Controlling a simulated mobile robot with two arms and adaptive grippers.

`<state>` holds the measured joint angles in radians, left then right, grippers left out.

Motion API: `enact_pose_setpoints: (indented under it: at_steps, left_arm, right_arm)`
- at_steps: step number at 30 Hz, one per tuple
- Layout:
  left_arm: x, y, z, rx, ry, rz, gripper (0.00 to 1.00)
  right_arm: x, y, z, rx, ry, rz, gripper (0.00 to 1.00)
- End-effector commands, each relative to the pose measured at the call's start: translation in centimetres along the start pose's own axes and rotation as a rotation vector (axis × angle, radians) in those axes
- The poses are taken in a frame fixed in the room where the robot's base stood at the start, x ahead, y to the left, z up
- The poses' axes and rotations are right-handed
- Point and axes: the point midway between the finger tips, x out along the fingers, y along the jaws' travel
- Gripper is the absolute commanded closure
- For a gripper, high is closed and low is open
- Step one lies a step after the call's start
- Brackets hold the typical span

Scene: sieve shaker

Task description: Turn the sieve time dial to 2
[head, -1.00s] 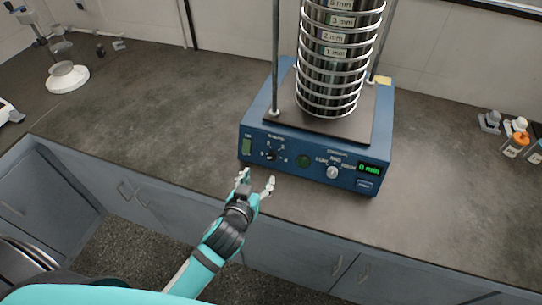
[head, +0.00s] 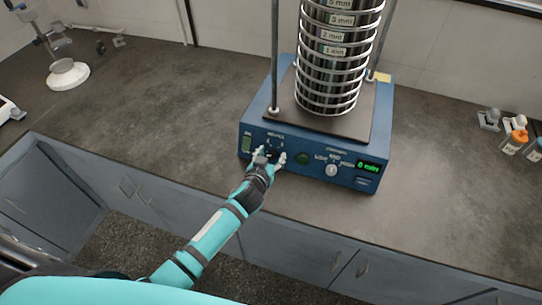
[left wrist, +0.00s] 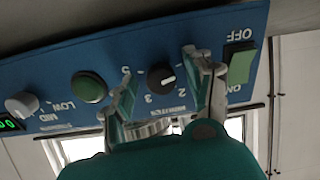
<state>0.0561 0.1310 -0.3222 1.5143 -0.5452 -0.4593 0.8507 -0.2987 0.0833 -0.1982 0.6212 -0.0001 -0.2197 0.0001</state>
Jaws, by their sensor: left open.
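The time dial (left wrist: 160,77) is a small black knob with a white mark, on the blue front panel of the sieve shaker (head: 345,172). In the left wrist view the numbers 2, 3 and 5 show around it, with the panel upside down. I cannot tell exactly which number the mark points to. My left gripper (head: 270,156) is open in front of the dial, with one finger on each side of it. In the head view the gripper partly hides the dial. Contact with the knob is not clear. My right gripper is not in view.
A green button (left wrist: 89,87), a light speed knob (head: 331,170) and a green display (head: 369,166) reading 0 min are on the same panel. A green on/off switch (left wrist: 239,65) is close beside one finger. The sieve stack (head: 335,60) stands on top.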

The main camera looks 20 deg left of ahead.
Motion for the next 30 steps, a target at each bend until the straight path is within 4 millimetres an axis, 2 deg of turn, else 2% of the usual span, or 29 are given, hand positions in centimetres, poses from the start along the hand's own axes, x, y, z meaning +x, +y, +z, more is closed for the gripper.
enact_pose_setpoints:
  at_steps: [2, 14, 23, 30]
  left_arm:
    - [-0.01, 0.02, -0.01, 0.0, 0.0, 0.0, 0.47]
    - [-0.04, 0.02, -0.01, 0.0, 0.0, 0.0, 0.99]
    - [-0.04, 0.01, -0.01, 0.029, 0.001, -0.001, 1.0]
    - [-0.04, -0.02, -0.03, 0.153, 0.006, -0.007, 1.0]
  right_arm:
    - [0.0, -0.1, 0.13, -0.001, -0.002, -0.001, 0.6]
    - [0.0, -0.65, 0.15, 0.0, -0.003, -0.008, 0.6]
    - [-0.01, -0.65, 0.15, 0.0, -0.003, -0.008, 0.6]
    - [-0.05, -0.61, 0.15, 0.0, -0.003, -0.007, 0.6]
